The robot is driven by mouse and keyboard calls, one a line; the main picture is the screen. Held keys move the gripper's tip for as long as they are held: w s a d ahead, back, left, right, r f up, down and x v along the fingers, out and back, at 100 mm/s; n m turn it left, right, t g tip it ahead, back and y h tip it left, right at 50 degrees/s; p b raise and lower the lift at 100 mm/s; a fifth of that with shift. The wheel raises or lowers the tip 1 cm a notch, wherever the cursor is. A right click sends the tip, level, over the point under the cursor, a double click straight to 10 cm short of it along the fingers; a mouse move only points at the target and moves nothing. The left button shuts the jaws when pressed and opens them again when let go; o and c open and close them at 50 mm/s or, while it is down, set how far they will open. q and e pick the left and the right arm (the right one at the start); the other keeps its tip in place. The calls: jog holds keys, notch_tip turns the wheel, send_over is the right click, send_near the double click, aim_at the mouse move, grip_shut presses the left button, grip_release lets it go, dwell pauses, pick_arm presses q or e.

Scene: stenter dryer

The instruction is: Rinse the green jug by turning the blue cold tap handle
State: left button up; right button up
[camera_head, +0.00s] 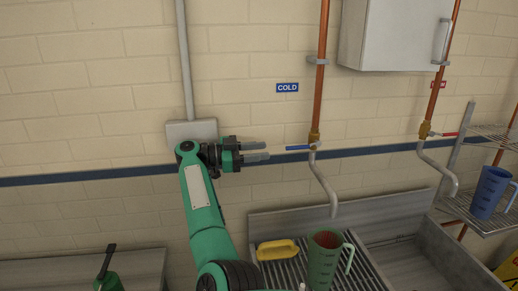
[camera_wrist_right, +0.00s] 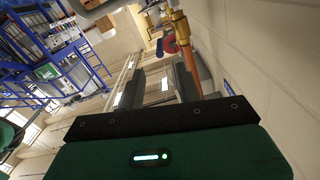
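The green jug (camera_head: 322,262) stands upright on the ribbed drainer, below the cold tap's curved spout (camera_head: 322,182). Its mouth faces up and dark red shows inside. The blue cold tap handle (camera_head: 298,148) points left from the brass valve. My right gripper (camera_head: 268,152) is left of the handle, its fingers pointing at it, apart and empty, with a small space before the handle. In the right wrist view the fingers (camera_wrist_right: 178,72) are parted, with the brass valve (camera_wrist_right: 180,28) beyond them. A green and black part (camera_head: 108,272) at lower left may be my left gripper; its fingers are unclear.
A yellow sponge-like item (camera_head: 277,250) lies left of the jug. A red-handled tap (camera_head: 445,134) is at right, over the sink basin (camera_head: 420,262). A blue jug (camera_head: 489,192) stands on a wire rack. A grey wall cabinet (camera_head: 393,35) hangs above.

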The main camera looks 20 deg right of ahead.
jog(key=p, duration=0.3)
send_near(308, 147)
jog(key=shift+w+x, duration=0.3)
jog(key=shift+x, duration=1)
jog(key=shift+p+x, duration=1.05)
jog(key=shift+x, duration=1.8)
jog(key=shift+f, duration=0.2)
grip_shut()
